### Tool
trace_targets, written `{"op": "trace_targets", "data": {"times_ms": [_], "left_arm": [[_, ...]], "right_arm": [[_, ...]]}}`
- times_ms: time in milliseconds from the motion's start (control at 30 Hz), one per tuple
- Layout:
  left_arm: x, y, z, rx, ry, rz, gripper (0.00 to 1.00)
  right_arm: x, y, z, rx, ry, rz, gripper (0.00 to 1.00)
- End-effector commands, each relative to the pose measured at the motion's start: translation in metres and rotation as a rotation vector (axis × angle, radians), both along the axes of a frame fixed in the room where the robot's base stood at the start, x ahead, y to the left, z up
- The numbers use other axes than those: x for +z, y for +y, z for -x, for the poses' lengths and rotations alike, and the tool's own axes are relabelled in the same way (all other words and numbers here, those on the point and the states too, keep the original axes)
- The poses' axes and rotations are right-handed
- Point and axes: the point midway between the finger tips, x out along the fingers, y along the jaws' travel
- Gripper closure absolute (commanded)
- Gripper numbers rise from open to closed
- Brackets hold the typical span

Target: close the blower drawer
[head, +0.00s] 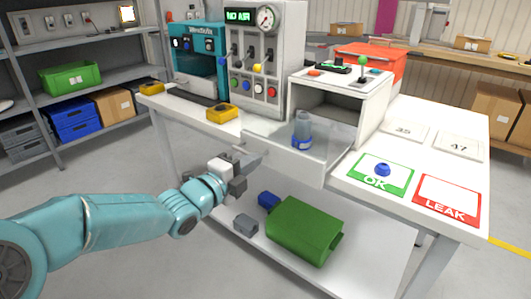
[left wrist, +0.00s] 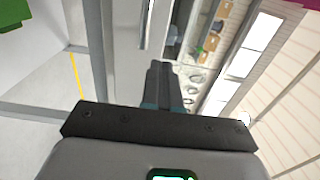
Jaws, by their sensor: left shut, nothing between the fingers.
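The blower is a white box (head: 345,82) on the right half of the bench. Its drawer (head: 292,164) is pulled out toward me, past the bench's front edge. A grey bottle-like part with a blue base (head: 302,134) stands in the drawer. My left gripper (head: 254,162) is shut and empty, at the left end of the drawer front; I cannot tell whether it touches. In the left wrist view its fingers (left wrist: 164,88) are together and point away, with nothing between them. My right gripper is not in view.
A green bin (head: 303,230) lies on the lower shelf beside small blue and grey parts. The bench holds a gauge panel (head: 268,62), a teal machine (head: 197,58), a yellow block (head: 221,113), an OK pad (head: 400,178) and a LEAK pad (head: 447,197). Shelving stands at left.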

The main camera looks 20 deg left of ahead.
Motion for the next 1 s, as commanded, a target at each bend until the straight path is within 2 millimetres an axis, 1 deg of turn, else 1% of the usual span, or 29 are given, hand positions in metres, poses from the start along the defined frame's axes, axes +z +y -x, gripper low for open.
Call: {"op": "trace_targets", "data": {"times_ms": [33,100,200,333,467,833,1000], "left_arm": [[0.000,-0.004,-0.010,-0.001,-0.001,0.001,1.00],[-0.001,-0.009,-0.022,-0.001,0.000,0.001,1.00],[-0.001,-0.014,-0.037,0.001,0.000,0.001,1.00],[0.000,-0.018,-0.049,0.002,0.000,0.001,1.00],[0.000,-0.019,-0.054,0.003,0.000,0.001,1.00],[0.000,-0.020,-0.054,0.003,0.000,0.001,1.00],[-0.001,-0.021,-0.059,0.003,0.000,0.000,1.00]], "right_arm": [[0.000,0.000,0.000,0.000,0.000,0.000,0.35],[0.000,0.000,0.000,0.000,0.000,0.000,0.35],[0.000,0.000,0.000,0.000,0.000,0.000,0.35],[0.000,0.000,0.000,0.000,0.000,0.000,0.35],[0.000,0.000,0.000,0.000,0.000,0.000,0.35],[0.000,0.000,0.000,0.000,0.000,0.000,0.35],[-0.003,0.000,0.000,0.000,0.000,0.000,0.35]]}}
